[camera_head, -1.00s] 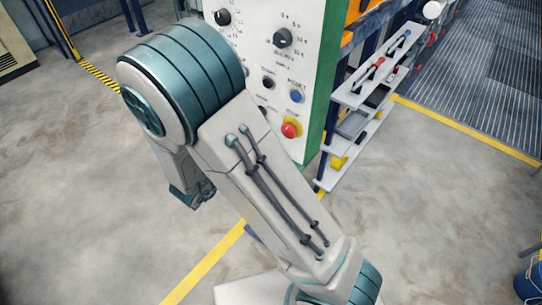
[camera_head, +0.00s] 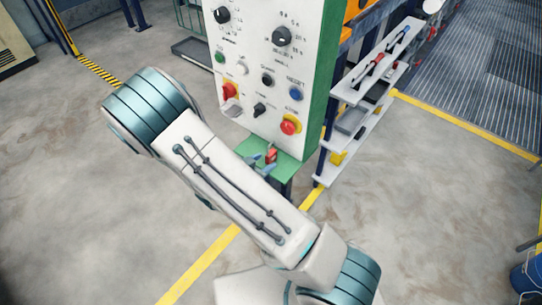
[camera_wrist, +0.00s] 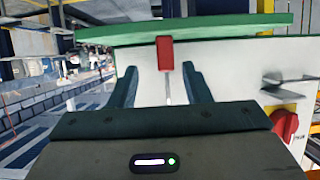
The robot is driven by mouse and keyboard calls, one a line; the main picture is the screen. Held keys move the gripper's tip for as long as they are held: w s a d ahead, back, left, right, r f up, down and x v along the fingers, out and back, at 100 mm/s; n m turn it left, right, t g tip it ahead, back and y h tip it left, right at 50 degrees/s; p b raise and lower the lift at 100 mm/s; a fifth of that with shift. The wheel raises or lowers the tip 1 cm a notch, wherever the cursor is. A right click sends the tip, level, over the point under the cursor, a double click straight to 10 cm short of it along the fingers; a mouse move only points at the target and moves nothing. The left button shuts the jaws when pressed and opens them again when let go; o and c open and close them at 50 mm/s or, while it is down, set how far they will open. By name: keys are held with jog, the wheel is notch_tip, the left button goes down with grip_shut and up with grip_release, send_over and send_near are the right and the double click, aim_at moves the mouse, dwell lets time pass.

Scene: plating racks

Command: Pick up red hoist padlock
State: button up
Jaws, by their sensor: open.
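The red padlock (camera_head: 271,155) is at the green ledge at the foot of the control panel, just beyond my gripper's tips. It also shows in the wrist view (camera_wrist: 165,54), against the green ledge, with a thin pale shackle or rod running down from it. My gripper (camera_head: 261,166) is open. In the wrist view its two dark fingers (camera_wrist: 160,72) stand apart to the left and right of the shackle line, with the red body near the tip ends. I cannot tell whether the fingers touch anything.
The control panel (camera_head: 262,97) with knobs and a red emergency button (camera_head: 289,125) rises right behind the padlock. The green ledge (camera_head: 291,167) juts out below it. A shelf rack (camera_head: 350,145) with tools stands to the right. The floor at left is clear.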

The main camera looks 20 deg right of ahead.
aim_at(267, 160)
jog(key=x, duration=0.3)
jog(key=p+x, duration=0.1)
jog(key=x, duration=0.1)
jog(key=shift+w+a+f, duration=0.25)
jog(key=shift+a+f, duration=0.05)
jog(key=shift+f, duration=0.05)
grip_shut()
